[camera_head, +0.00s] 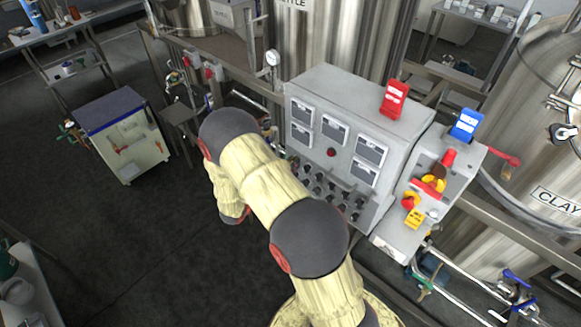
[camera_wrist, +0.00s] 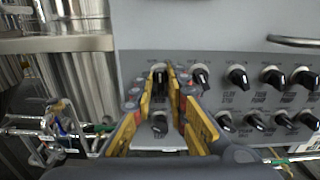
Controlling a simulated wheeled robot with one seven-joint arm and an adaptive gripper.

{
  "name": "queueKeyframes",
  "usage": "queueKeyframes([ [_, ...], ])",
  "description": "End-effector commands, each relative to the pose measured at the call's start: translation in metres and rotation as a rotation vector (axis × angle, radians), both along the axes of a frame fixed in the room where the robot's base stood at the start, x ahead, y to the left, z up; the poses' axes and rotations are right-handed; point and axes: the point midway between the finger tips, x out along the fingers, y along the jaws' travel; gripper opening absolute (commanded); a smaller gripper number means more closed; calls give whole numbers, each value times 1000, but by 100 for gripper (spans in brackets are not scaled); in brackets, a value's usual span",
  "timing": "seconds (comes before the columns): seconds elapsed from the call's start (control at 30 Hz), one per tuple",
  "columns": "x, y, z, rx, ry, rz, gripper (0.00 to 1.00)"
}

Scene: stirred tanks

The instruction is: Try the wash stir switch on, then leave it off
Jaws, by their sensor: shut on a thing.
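In the wrist view my gripper (camera_wrist: 161,88) has its two yellow fingers on either side of a black rotary switch (camera_wrist: 159,76) at the left end of the upper row. It is shut on this switch, whose grip looks roughly upright. The fingers hide much of its label, so I cannot read its name. The grey control panel (camera_head: 311,87) stands at the centre of the head view. My arm blocks the panel's lower left corner there, and my gripper is hidden.
Another switch (camera_wrist: 201,77) sits close to the right of the fingers, and one (camera_wrist: 159,124) lies below between them. More black switches (camera_wrist: 237,78) fill both rows. A metal handle (camera_wrist: 293,41) sticks out at upper right. A smaller box (camera_head: 458,184) with red and yellow parts adjoins the panel.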

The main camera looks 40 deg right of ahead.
Motion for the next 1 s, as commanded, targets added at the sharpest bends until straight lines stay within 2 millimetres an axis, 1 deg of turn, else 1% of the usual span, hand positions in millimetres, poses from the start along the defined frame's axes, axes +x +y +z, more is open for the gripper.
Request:
queueKeyframes([
  [0.2, 0, 0, -3, 16, -200, 0, 0],
  [0.5, 0, 0, -2, 34, -428, 0, 0],
  [0.73, -1, 0, -2, 42, -532, 0, 0],
  [1.0, -1, 0, -1, 46, -581, -1, 0],
])
